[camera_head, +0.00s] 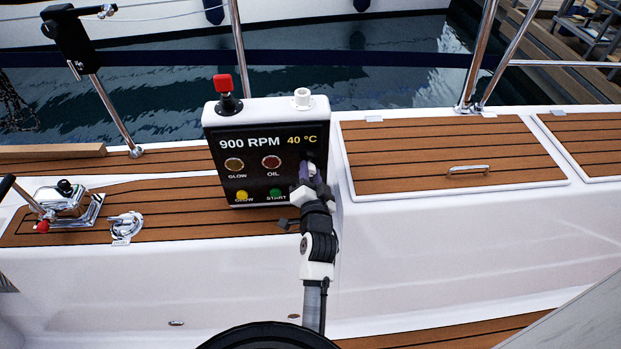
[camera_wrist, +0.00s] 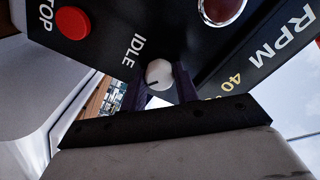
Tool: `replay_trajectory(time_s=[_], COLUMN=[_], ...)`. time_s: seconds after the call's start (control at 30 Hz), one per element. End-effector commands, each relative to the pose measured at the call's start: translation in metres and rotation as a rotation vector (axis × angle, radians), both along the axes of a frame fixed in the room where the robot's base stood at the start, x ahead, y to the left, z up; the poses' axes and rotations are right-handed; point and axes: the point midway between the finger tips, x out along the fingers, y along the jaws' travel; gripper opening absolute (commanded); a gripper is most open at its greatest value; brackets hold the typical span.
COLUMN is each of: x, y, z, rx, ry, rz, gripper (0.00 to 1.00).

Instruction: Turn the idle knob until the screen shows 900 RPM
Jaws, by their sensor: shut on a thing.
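The screen (camera_head: 262,142) on the black panel shows 900 RPM and 40 °C in the head view. The idle knob (camera_wrist: 158,74) is a small pale round knob with a dark pointer mark, beside the word IDLE in the wrist view. My gripper (camera_wrist: 160,82) is at the knob, with its two dark fingers on either side of it and shut on it. In the head view my gripper (camera_head: 311,172) is at the right side of the panel and hides the knob and the labels there.
The panel (camera_head: 217,160) also has GLOW and OIL lamps, a yellow GLOW button (camera_head: 242,195) and a green START button (camera_head: 275,193). A red STOP button (camera_wrist: 73,22) is near the knob. A red-topped lever (camera_head: 225,95) stands on the console. A wooden hatch (camera_head: 400,150) lies to the right.

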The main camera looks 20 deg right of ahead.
Motion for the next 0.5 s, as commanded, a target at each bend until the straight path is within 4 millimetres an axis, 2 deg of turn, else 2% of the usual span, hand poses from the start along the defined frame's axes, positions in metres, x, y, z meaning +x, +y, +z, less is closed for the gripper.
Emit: replay_trajectory(time_s=[0.2, 0.5], x=[0.0011, 0.0009], y=[0.0009, 0.0011], z=[-0.0001, 0.0008], rx=[-0.175, -0.341], ry=[0.044, 0.093], rz=[0.001, 0.001], gripper=[0.08, 0.08])
